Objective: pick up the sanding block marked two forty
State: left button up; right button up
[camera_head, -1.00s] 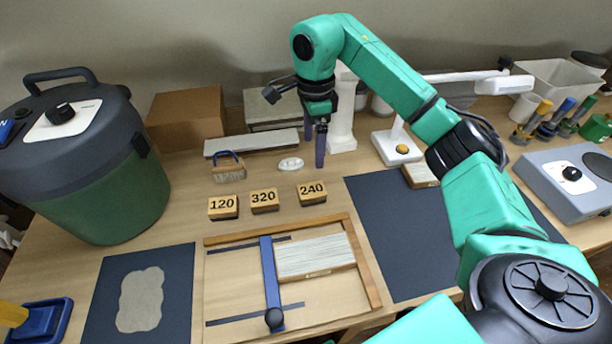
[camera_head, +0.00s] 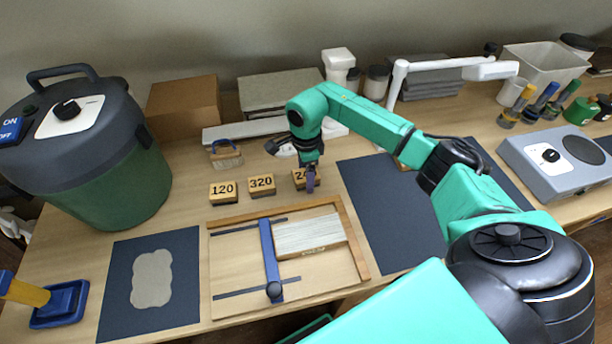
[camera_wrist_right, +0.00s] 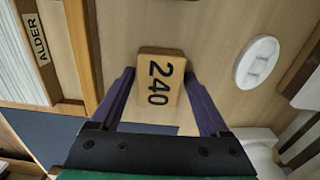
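The sanding block marked 240 (camera_head: 298,176) is the right one of a row of wooden blocks on the table. In the head view my right gripper (camera_head: 311,182) is over it and hides part of it. In the right wrist view the block (camera_wrist_right: 160,80) lies between the two purple fingers of the right gripper (camera_wrist_right: 159,78). The fingers are spread, with a gap at the left side; contact on the right is hard to tell. The block marked 320 (camera_head: 261,186) and the block marked 120 (camera_head: 223,192) sit to its left. My left gripper is out of view.
A wooden frame with a blue bar (camera_head: 270,258) and an alder board (camera_head: 310,235) lies in front of the blocks. A white oval piece (camera_wrist_right: 258,62) is close to the 240 block. A dark mat (camera_head: 390,215) is to the right.

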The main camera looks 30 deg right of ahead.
jog(key=c, duration=1)
jog(key=shift+r, duration=0.1)
notch_tip(320, 180, up, 20)
jog(key=shift+b, duration=0.55)
jog(key=o, duration=0.5)
jog(key=c, duration=0.3)
